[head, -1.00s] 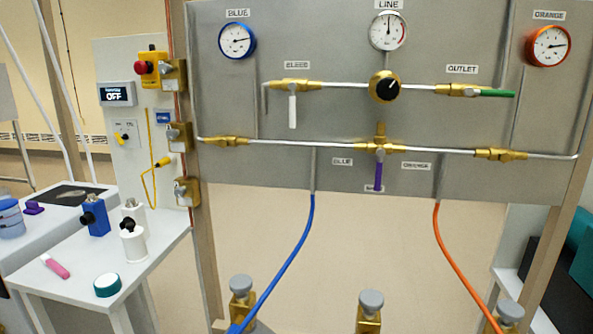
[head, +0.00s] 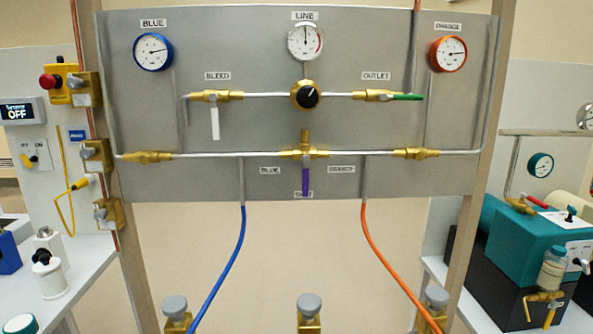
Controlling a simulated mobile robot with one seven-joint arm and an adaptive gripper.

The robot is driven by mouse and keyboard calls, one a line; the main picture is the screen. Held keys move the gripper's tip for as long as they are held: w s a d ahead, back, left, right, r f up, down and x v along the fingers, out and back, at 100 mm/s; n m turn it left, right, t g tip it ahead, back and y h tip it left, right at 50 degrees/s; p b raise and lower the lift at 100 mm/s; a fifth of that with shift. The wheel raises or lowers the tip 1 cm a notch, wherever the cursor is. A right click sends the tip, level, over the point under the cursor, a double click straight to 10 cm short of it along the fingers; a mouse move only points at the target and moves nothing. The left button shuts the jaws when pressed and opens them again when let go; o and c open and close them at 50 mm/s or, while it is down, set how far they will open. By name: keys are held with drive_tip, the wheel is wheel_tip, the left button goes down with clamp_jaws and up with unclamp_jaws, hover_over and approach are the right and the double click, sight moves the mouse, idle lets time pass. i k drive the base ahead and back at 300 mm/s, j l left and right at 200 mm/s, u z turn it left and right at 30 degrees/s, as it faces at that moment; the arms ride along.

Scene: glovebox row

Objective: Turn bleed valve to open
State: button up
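The bleed valve (head: 216,96) is a brass body on the upper pipe at the left of the grey panel (head: 400,120), under a label reading BLEED. Its white lever handle (head: 215,123) hangs straight down, across the horizontal pipe. The line gauge (head: 305,41) sits at the panel's top middle, with its needle pointing about straight up. My gripper is not in view, and nothing touches the valve.
A black-knobbed regulator (head: 306,95) and the green-handled outlet valve (head: 407,97) share the upper pipe. A purple lever (head: 306,182) hangs below. Blue (head: 222,270) and orange (head: 392,262) hoses droop beneath the panel. A teal machine (head: 530,245) stands right. Space before the panel looks clear.

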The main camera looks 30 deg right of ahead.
sight(213, 98)
drive_tip(key=i+l+z, duration=0.2)
drive_tip(key=z, duration=0.3)
drive_tip(key=i+l+z, duration=0.1)
drive_tip(key=i+z, duration=0.25)
drive_tip(key=z, duration=0.15)
